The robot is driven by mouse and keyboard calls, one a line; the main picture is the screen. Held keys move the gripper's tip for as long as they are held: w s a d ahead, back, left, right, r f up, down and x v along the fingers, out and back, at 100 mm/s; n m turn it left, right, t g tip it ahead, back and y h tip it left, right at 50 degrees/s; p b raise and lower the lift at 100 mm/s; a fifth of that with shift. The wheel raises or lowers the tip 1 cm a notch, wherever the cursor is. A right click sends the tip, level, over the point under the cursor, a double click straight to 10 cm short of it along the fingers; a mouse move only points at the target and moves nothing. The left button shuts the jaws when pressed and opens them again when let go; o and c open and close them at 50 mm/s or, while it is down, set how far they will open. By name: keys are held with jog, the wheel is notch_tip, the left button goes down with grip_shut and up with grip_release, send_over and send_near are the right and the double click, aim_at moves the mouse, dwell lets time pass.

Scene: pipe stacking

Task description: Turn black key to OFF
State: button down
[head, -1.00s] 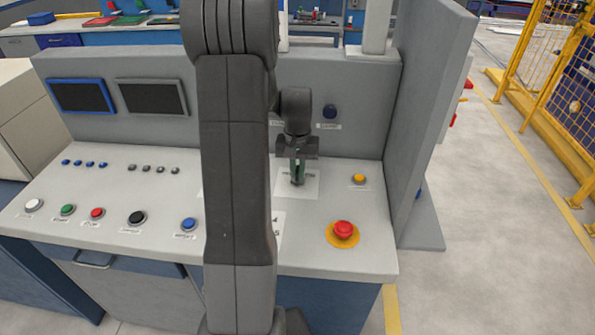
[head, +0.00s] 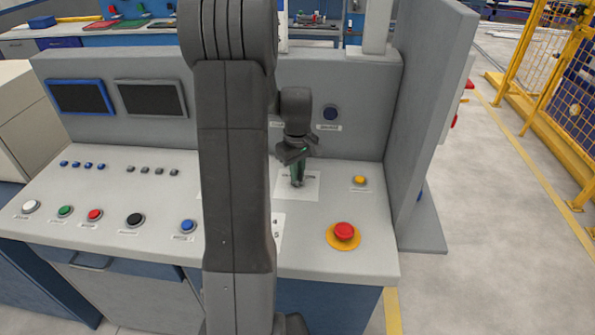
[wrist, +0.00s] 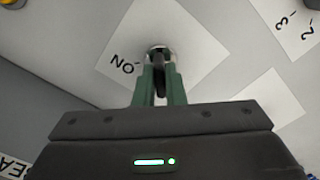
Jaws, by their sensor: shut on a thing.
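The black key (wrist: 160,62) stands in a round metal switch on a white label plate in the wrist view. The plate (wrist: 190,22) carries the word ON beside the switch. My gripper (wrist: 160,80) has green fingers on both sides of the key and is shut on it. In the head view my gripper (head: 297,176) points down at the label plate (head: 312,186) on the console's right part. The key is mostly hidden there by the fingers. No OFF mark can be read in either view.
The grey console (head: 320,245) carries a red mushroom button (head: 344,231) on a yellow base and a yellow button (head: 359,180), both right of my gripper. A tall grey side panel (head: 425,110) stands at the right. Several coloured buttons line the left part.

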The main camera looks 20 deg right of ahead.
jog(key=shift+n, duration=0.3)
jog(key=c, duration=1.5)
grip_release()
notch_tip(320, 180, up, 14)
jog(key=shift+b, duration=0.35)
jog(key=shift+f, duration=0.1)
notch_tip(320, 180, down, 14)
jog(key=shift+r+p, duration=0.1)
jog(key=shift+p, duration=0.25)
